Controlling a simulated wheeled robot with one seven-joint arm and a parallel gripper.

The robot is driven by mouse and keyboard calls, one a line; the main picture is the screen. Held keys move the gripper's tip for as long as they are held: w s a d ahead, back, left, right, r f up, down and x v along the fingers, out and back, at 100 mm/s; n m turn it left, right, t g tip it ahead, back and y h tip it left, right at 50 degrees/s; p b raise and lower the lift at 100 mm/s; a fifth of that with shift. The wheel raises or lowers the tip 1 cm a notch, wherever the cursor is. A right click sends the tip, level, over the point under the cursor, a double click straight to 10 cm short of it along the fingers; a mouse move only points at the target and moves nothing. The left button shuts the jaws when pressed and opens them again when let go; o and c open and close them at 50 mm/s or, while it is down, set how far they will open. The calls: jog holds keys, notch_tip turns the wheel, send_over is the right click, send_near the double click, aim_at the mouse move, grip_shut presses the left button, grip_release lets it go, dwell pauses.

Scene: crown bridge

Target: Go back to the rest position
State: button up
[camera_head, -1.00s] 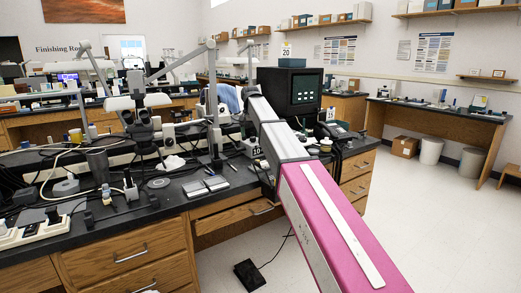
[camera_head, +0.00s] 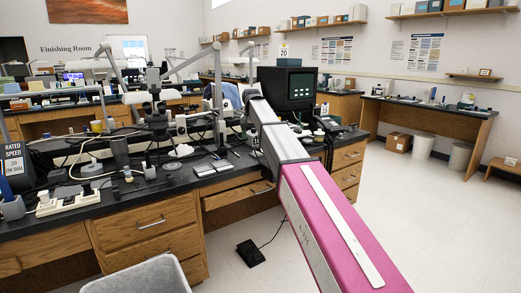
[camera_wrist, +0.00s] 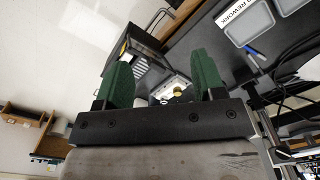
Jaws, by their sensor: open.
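My gripper (camera_wrist: 162,72) shows in the wrist view with two green fingers spread wide apart. The space between the fingers is empty of any held thing. A small yellow-topped item and a pale block appear beyond the fingers, apart from them. In the head view my arm stretches forward from the lower right toward the black monitor (camera_head: 288,90). The gripper itself cannot be made out there.
A black-topped wooden bench (camera_head: 155,225) with microscopes and cables fills the left. A grey bin (camera_head: 140,275) stands close at the bottom left. A black pedal (camera_head: 250,253) lies on the floor. Open pale floor (camera_head: 440,220) lies to the right. Grey trays (camera_wrist: 240,22) show in the wrist view.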

jog(key=s+d+f, duration=0.4)
jog(key=s+f, duration=0.1)
jog(key=f, duration=0.3)
jog(key=s+d+f, duration=0.4)
jog(key=d+f, duration=0.1)
jog(key=f, duration=0.3)
jog(key=s+d+f, duration=0.4)
jog(key=s+f, duration=0.1)
jog(key=f, duration=0.3)
jog(key=s+d+f, duration=0.5)
jog(key=s+f, duration=0.2)
jog(key=s, duration=0.3)
jog(key=s+d+f+n, duration=0.1)
jog(key=s+d+f, duration=0.4)
jog(key=s+f, duration=0.3)
jog(key=shift+s+f, duration=0.15)
jog(key=shift+s, duration=0.7)
